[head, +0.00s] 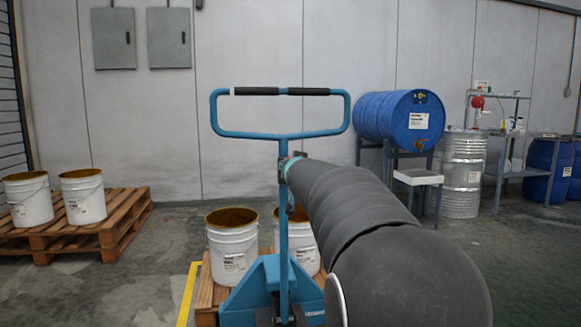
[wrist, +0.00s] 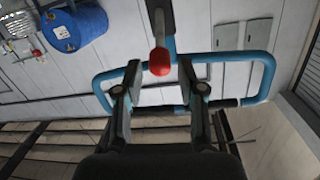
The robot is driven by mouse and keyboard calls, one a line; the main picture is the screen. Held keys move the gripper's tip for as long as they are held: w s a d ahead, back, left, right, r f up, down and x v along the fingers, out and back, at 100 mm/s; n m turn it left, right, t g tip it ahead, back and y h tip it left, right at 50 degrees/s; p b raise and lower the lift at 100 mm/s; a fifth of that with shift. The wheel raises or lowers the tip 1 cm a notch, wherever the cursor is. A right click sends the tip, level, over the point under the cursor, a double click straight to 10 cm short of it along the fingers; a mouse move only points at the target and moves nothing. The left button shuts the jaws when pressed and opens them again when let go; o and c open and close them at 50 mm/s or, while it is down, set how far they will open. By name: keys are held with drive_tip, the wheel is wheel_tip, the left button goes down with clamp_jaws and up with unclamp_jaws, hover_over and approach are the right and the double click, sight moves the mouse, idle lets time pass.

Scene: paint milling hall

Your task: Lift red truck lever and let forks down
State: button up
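The blue pallet truck (head: 270,290) stands upright ahead, with its loop handle (head: 217,112) at the top of a thin mast. In the wrist view the loop handle (wrist: 268,75) lies behind my fingers. The red lever knob (wrist: 159,62) is on a short grey stem near the mast. My gripper (wrist: 159,78) is open, with one finger on each side of the knob. The knob sits around the level of the fingertips; I cannot tell if either finger touches it. In the head view my arm hides the lever and most of my gripper.
White open pails (head: 232,255) stand on a wooden pallet (head: 206,295) at the truck. Another pallet (head: 105,235) with pails is at left. Floor between the pallets is clear.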

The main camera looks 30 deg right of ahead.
drive_tip(key=v, duration=0.4)
drive_tip(key=shift+s+a, duration=0.1)
drive_tip(key=shift+s, duration=0.05)
idle(0.4)
drive_tip(key=s+a+f+n+g+y, duration=0.1)
drive_tip(key=s+a+f+g, duration=0.15)
drive_tip(key=s+f, duration=0.4)
drive_tip(key=s+a+f+g+y, duration=0.1)
drive_tip(key=s+a+f+g, duration=0.2)
drive_tip(key=f, duration=0.7)
drive_tip(key=s+a+f+n+g+y, duration=0.1)
drive_tip(key=s+a+f, duration=0.2)
drive_tip(key=s, duration=0.6)
drive_tip(key=s+a+f+n+g+y, duration=0.1)
drive_tip(key=s+a+f, duration=0.3)
drive_tip(key=s+a, duration=0.4)
drive_tip(key=s+a+f+n+g+y, duration=0.1)
drive_tip(key=s+a, duration=0.4)
drive_tip(key=s, duration=0.5)
wheel_tip(320, 180, down, 2)
drive_tip(key=shift+a+f+n+g+y, duration=0.35)
drive_tip(key=shift+n+g, duration=0.4)
drive_tip(key=shift+n, duration=0.25)
